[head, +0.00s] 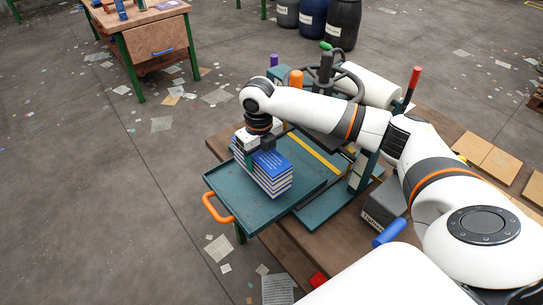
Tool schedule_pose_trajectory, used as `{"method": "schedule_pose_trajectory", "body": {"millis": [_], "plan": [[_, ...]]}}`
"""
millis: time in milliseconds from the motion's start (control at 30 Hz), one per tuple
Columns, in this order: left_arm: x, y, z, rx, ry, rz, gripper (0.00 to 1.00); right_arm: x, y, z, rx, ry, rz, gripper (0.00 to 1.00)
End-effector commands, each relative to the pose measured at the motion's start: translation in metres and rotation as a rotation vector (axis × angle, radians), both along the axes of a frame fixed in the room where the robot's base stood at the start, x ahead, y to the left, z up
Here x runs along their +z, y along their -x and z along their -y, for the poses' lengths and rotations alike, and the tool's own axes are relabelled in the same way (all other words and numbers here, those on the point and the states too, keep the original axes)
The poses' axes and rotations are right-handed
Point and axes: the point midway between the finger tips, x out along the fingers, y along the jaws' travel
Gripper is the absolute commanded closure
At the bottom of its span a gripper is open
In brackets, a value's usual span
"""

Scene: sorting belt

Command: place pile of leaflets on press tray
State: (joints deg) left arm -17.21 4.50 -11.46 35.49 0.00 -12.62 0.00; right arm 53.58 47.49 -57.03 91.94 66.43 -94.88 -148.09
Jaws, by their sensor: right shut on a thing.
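The pile of leaflets (272,178) is a neat stack with blue covers and white edges. It is over the teal press tray (239,207), which has an orange handle (217,208) at its left front corner. My right gripper (262,148) points down at the top of the pile, at its back side, and is shut on it. The pile looks level and appears to rest on the tray, but I cannot tell whether its underside touches. My left gripper is not in view.
The press (327,77), with a white roller (368,84) and a red-tipped lever (412,82), stands behind the tray on a wooden table (282,250). Brown boards (488,158) lie at the right. A workbench (150,35) and barrels (343,22) stand farther back. Paper scraps litter the floor.

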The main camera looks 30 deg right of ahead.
Motion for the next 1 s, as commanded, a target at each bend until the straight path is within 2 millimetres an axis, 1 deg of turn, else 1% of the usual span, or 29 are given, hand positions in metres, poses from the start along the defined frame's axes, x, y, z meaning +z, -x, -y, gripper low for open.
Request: {"method": "schedule_pose_trajectory", "body": {"millis": [33,100,233,367,600,967,1000], "plan": [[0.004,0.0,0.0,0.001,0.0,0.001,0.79,0.003,-0.001,0.012,-0.005,0.001,0.001,0.79],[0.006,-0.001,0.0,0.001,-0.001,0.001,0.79,0.002,-0.002,0.023,-0.004,0.0,0.001,0.79],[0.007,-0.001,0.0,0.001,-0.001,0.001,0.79,0.002,-0.003,0.035,-0.001,-0.002,0.002,0.79],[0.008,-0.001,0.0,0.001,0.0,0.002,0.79,-0.003,-0.003,0.037,0.001,-0.002,0.0,0.79],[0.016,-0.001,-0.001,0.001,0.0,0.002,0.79,-0.032,-0.003,0.036,0.001,-0.002,0.001,0.79],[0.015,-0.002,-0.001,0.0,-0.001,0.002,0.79,-0.037,-0.003,0.036,0.001,-0.001,0.002,0.79],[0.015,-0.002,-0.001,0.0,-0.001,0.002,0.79,-0.038,-0.002,0.036,0.001,0.0,0.0,0.35]]}}
